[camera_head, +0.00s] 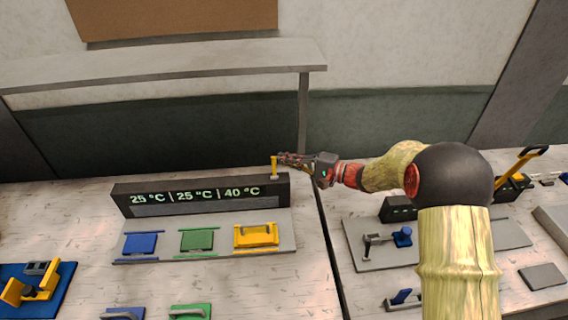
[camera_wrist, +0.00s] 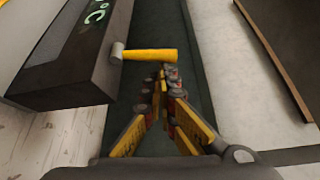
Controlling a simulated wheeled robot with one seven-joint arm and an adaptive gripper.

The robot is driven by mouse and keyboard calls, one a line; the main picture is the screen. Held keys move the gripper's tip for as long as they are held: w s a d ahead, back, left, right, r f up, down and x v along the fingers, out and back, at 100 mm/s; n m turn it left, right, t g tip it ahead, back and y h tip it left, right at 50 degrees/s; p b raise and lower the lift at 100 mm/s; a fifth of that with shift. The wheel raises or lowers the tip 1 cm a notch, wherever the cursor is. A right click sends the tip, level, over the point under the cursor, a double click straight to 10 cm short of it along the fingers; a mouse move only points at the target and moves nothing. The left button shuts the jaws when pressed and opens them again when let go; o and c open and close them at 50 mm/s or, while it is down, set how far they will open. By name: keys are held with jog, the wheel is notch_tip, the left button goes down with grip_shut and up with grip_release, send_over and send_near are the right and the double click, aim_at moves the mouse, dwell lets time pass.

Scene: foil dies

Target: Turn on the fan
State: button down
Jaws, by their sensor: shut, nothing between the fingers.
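A dark display box (camera_head: 205,195) reads "25 °C | 25 °C | 40 °C" in pale green digits. A yellow lever (camera_head: 274,166) on a grey pivot stands upright at its right end; it also shows in the wrist view (camera_wrist: 150,55). My gripper (camera_head: 284,159) is shut and empty, with its fingertips right by the lever's upper end. In the wrist view, the fingertips (camera_wrist: 168,77) sit beside the lever's free end; I cannot tell whether they touch. I cannot make out a fan in either view.
Blue (camera_head: 140,244), green (camera_head: 197,240) and yellow (camera_head: 256,236) blocks sit on a grey plate before the box. A shelf (camera_head: 170,66) with a post (camera_head: 303,115) is close behind my gripper. Another bench with fixtures (camera_head: 385,243) is at right.

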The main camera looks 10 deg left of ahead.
jog(key=shift+f+b, duration=0.15)
jog(key=shift+b, duration=0.25)
jog(key=s+n+y+b, duration=0.1)
jog(key=b, duration=0.3)
jog(key=shift+d+n+b, duration=0.1)
jog(key=shift+n+b, duration=0.3)
jog(key=shift+s+r+b, duration=0.1)
jog(key=shift+r+b, duration=0.15)
jog(key=shift+b, duration=0.25)
jog(key=shift+s+d+r+b, duration=0.2)
jog(key=shift+s+b, duration=0.25)
jog(key=shift+b, duration=0.4)
jog(key=shift+r, duration=0.15)
jog(key=v, duration=1.2)
jog(key=shift+f, duration=0.25)
jog(key=shift+a, duration=0.1)
